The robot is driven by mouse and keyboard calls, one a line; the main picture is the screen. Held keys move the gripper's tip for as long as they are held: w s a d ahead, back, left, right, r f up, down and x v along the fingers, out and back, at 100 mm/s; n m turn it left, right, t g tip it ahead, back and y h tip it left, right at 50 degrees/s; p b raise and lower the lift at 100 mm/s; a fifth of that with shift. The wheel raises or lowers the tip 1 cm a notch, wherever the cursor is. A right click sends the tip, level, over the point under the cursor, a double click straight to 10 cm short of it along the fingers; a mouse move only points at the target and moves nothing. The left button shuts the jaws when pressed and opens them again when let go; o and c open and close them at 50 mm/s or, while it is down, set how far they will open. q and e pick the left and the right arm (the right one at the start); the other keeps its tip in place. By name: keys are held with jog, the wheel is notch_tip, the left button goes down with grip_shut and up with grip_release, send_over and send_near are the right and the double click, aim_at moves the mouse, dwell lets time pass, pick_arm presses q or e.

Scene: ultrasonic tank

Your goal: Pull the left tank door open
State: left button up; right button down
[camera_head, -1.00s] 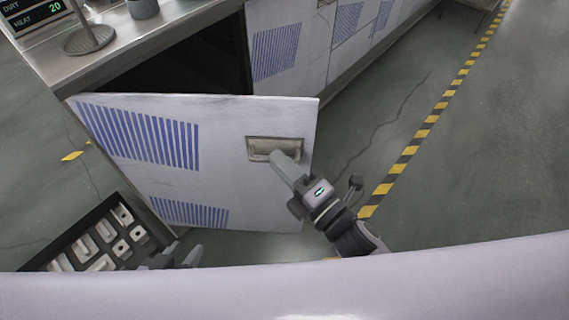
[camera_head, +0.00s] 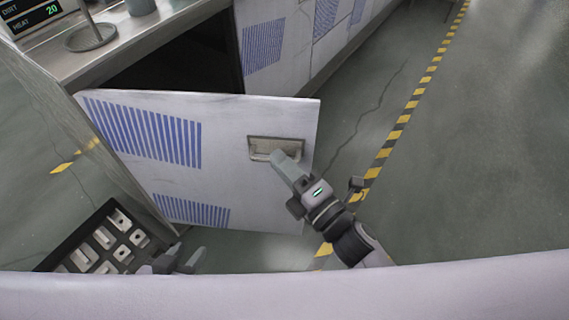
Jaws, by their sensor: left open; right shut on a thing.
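The left tank door (camera_head: 222,130) is a white panel with blue vent slats. It stands swung open, hinged on its left side, with a dark gap (camera_head: 185,65) behind its top edge. Its recessed metal handle (camera_head: 262,146) is near the right edge. My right gripper (camera_head: 282,160) is at the handle and shut on it; the fingers hide part of the handle. My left gripper (camera_head: 184,262) is low in the picture, below the door, open and empty, partly hidden by my own body.
A black tray (camera_head: 55,252) of metal parts is at lower left, close to my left gripper. The steel counter (camera_head: 120,40) carries a round stand (camera_head: 90,36) and a cup. Open floor with a yellow-black stripe (camera_head: 405,122) lies to the right.

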jog(key=shift+s, duration=0.1)
dwell(0.4)
jog(key=c, duration=1.2)
grip_release()
jog(key=shift+v, duration=3.6)
